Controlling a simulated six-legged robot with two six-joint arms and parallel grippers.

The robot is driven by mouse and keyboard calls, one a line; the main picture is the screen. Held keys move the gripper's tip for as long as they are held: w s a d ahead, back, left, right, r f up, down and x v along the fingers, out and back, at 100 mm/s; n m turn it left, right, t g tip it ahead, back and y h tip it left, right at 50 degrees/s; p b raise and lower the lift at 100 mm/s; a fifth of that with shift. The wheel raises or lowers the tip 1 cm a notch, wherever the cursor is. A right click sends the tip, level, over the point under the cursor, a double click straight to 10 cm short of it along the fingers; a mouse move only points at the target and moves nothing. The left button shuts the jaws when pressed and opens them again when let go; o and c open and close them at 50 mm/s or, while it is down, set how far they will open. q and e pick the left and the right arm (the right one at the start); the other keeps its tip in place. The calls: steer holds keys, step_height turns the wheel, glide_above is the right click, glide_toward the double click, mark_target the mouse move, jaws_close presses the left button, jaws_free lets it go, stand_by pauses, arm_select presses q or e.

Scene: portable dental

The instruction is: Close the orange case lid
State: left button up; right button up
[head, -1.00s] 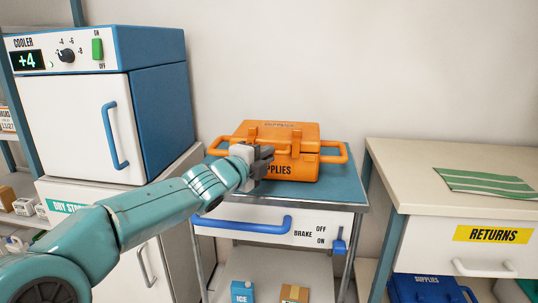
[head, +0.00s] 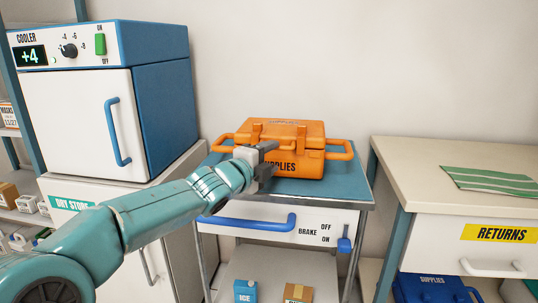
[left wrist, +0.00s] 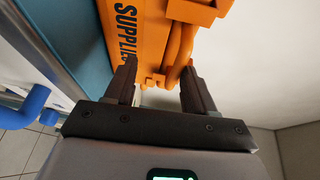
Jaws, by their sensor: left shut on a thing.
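The orange case (head: 305,167), marked SUPPLIES, stands on the blue top of a cart. Its lid (head: 290,131) lies down over the base, and I cannot tell whether a thin gap is left at the seam. The gripper hides part of the case's front left. My right gripper is not in view.
The cart top (head: 345,190) has a blue drawer handle (head: 250,223) and a brake lever (head: 344,245) below. A cooler (head: 105,95) stands to the left. A RETURNS counter (head: 400,160) with a green striped cloth (head: 490,181) stands to the right.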

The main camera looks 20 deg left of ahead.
arm_select(q)
steer(key=shift+f, duration=0.35)
steer(key=shift+s, duration=0.1)
steer(key=s+a+r+p, duration=0.1)
steer(key=s+p, duration=0.1)
steer(key=s, duration=1.4)
steer(key=shift+s+a+r, duration=0.15)
steer(key=shift+a+r, duration=0.25)
